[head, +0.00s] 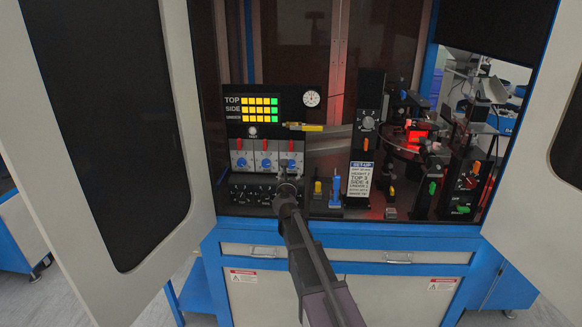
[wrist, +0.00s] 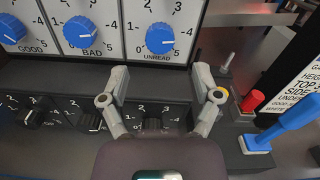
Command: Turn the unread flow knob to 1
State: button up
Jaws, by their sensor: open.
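The blue knob (wrist: 160,38) on the white UNREAD dial has a pale mark on its right side, roughly toward 4 to 5. In the head view this blue knob (head: 291,163) is the rightmost of three. A black knob (wrist: 152,123) with its own scale sits below it on the dark lower panel, between my fingers and partly hidden by my wrist. No word label shows on it, and its setting is unclear. My gripper (wrist: 161,98) is open and empty, with its fingers spread on either side in front of the lower panel. It also shows in the head view (head: 289,189).
The GOOD knob (wrist: 12,30) and BAD knob (wrist: 80,32) are to the left, with black knobs (wrist: 88,121) below. Right of my gripper are a toggle switch (wrist: 227,62), a red button (wrist: 252,102) and a blue lever (wrist: 285,125). Open cabinet doors (head: 120,130) flank the work area.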

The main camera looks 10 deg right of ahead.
aim_at(291, 165)
jog(key=shift+x, duration=3.15)
jog(key=shift+c, duration=0.2)
grip_shut()
